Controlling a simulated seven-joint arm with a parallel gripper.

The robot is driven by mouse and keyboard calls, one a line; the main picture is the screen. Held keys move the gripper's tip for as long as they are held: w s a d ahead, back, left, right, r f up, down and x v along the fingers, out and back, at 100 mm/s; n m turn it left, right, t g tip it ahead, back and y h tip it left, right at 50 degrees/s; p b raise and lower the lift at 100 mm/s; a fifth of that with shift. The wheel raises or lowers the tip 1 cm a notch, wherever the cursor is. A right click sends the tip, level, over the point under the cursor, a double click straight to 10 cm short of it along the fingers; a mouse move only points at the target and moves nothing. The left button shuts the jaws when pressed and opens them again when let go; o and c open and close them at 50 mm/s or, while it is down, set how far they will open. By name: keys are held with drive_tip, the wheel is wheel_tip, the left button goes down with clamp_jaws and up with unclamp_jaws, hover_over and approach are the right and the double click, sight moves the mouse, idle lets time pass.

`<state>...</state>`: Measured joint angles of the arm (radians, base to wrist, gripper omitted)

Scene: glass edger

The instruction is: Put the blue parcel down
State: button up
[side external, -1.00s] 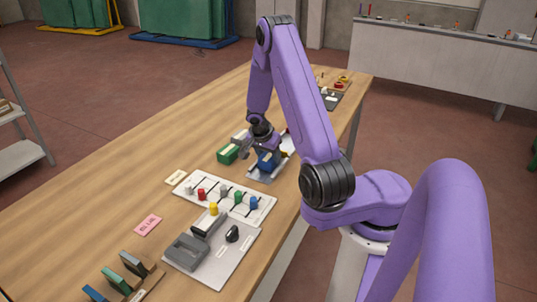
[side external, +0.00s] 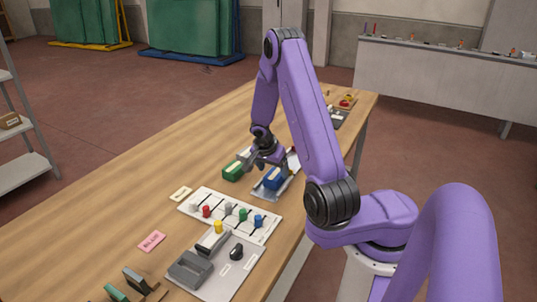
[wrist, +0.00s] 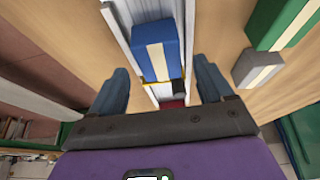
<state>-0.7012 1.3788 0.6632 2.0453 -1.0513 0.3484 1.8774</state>
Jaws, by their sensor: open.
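The blue parcel (side external: 275,178), a box with a cream stripe, lies in a grey metal tray (side external: 262,193) near the table's right edge. In the wrist view the blue parcel (wrist: 153,40) lies between the tray's pale side walls, ahead of my fingertips. My gripper (side external: 264,159) is open, just behind and above the parcel in the side view. In the wrist view my gripper (wrist: 163,82) has its two fingers spread wide, with nothing held between them. The fingers appear clear of the parcel.
A green parcel (side external: 232,171) and a grey box (wrist: 259,68) stand beside the tray. A white board with coloured knobs (side external: 225,226) lies in front, with a grey plate (side external: 231,276) nearer the camera. A pink label (side external: 152,241) lies on the table. The table's left part is clear.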

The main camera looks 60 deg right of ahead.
drive_tip(key=v, duration=0.9)
drive_tip(key=w+a+r+n+t+y, duration=0.1)
drive_tip(key=w+a+r+n, duration=0.15)
drive_tip(key=a+n, duration=0.55)
drive_tip(key=w+a+r+n+t+y, duration=0.1)
drive_tip(key=a+r+n, duration=0.2)
drive_tip(key=a+n, duration=0.5)
drive_tip(key=s+a+n+g+y, duration=0.1)
drive_tip(key=s+a+n, duration=0.2)
drive_tip(key=s+n, duration=0.4)
drive_tip(key=s+a+r+n+y, duration=0.1)
drive_tip(key=s+a+n, duration=0.2)
drive_tip(key=s+n, duration=0.4)
drive_tip(key=s, duration=0.9)
drive_tip(key=shift+s+r+n+g+y, duration=0.3)
drive_tip(key=shift+s+r+g+y, duration=0.05)
drive_tip(key=shift+g+y, duration=0.05)
